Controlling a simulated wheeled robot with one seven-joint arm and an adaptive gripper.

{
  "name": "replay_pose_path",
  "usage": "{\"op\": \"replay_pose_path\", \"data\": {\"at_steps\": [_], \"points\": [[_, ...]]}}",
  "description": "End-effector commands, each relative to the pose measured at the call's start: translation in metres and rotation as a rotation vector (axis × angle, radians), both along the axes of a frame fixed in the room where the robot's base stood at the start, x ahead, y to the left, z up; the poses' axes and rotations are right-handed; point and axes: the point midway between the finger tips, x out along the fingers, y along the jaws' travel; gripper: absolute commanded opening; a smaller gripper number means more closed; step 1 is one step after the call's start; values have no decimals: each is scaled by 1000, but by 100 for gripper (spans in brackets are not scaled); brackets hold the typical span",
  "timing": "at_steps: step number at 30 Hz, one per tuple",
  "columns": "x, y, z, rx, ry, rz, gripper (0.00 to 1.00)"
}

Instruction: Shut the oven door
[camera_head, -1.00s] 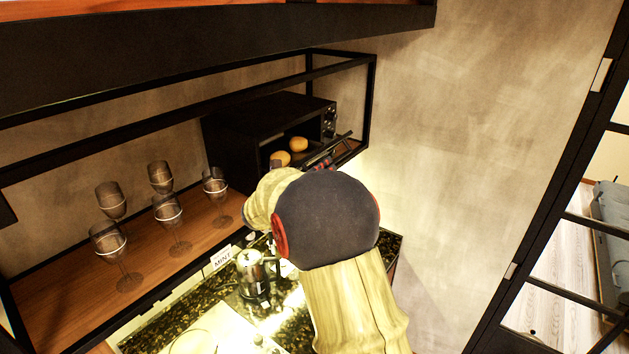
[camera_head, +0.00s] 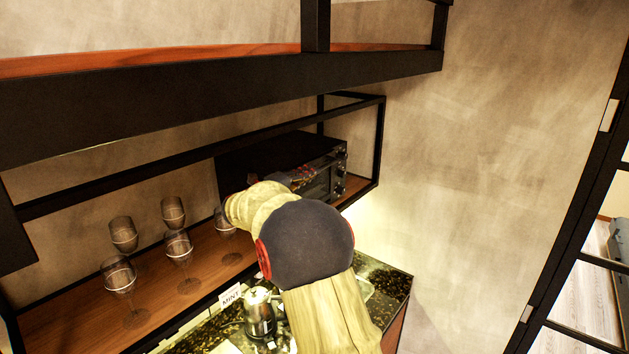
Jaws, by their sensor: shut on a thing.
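The black toaster oven (camera_head: 262,157) sits on the wooden shelf inside a black metal frame, with its knobs at the right of its front. Its glass door (camera_head: 318,188) is now raised against or close to the front; I cannot tell whether a gap remains. My gripper (camera_head: 299,177) is at the door's upper edge, shut on the door, probably at its handle. My pale forearm and dark round joint hide the lower left of the oven front and the exact contact.
Several wine glasses (camera_head: 178,249) stand on the wooden shelf (camera_head: 75,309) left of the oven. A metal kettle (camera_head: 259,314) stands on the dark stone counter (camera_head: 388,283) below. A black beam (camera_head: 200,112) crosses above. The wall at right is bare.

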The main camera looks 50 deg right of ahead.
Motion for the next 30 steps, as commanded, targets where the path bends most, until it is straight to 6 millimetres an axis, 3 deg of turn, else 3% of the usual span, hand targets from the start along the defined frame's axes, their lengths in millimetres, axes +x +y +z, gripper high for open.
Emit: {"op": "replay_pose_path", "data": {"at_steps": [5,6,16,26,30], "points": [[1,0,1,-2,7,0,0],[1,0,1,-2,7,0,9],[1,0,2,-2,5,0,28],[1,1,1,0,6,0,29],[1,11,1,-1,5,2,29]]}}
